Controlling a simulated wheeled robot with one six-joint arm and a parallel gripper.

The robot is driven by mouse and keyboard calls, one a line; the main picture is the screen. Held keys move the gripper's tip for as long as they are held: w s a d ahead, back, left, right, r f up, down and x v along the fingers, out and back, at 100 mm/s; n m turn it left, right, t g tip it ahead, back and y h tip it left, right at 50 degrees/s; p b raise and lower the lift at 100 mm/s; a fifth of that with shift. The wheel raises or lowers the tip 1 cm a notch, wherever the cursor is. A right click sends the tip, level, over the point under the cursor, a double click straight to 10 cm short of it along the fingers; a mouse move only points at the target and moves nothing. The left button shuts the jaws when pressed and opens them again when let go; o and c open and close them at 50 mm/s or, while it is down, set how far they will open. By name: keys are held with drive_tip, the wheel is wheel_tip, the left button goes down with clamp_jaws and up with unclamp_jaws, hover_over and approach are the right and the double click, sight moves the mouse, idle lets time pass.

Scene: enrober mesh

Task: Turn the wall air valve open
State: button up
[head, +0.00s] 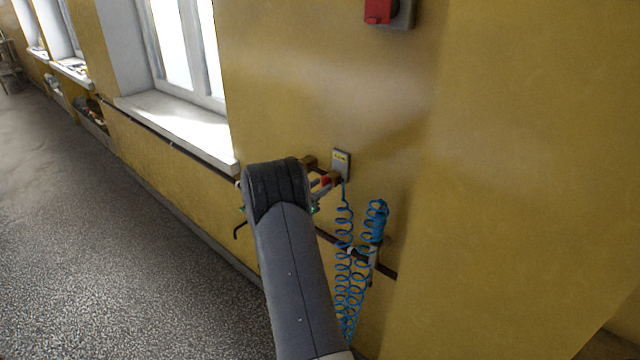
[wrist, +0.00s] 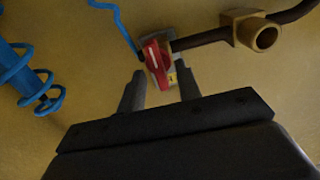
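The wall air valve has a red handle (wrist: 157,62) on a brass-coloured pipe fitting. In the wrist view it shows at the upper middle, its lower end between my fingertips in the picture. My gripper (wrist: 160,71) is open, one finger on each side of the handle, with gaps visible on both sides. I cannot tell how far the handle reaches between the fingers in depth. In the head view a bit of the red handle (head: 325,181) shows beside my arm, below a small grey label plate (head: 341,163). My arm hides most of the gripper there.
A dark pipe with a brass open-ended fitting (wrist: 265,38) runs beside the valve. A red switch box (head: 378,11) is higher up. A window sill (head: 180,125) lies left.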

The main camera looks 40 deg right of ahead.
drive_tip(key=shift+d, duration=0.5)
drive_tip(key=shift+c, duration=0.2)
drive_tip(key=c, duration=0.6)
drive_tip(key=shift+o, duration=0.2)
drive_tip(key=shift+f+m+b, duration=0.15)
drive_tip(key=shift+m+b, duration=0.25)
drive_tip(key=shift+b, duration=0.3)
drive_tip(key=m+b, duration=0.5)
drive_tip(key=b, duration=0.1)
drive_tip(key=m+b, duration=0.6)
drive_tip(key=b, duration=0.1)
drive_tip(key=m+b, duration=0.5)
drive_tip(key=b, duration=0.2)
drive_tip(key=shift+s+f+m, duration=0.25)
drive_tip(key=shift+f+m, duration=0.05)
drive_tip(key=shift+m, duration=0.4)
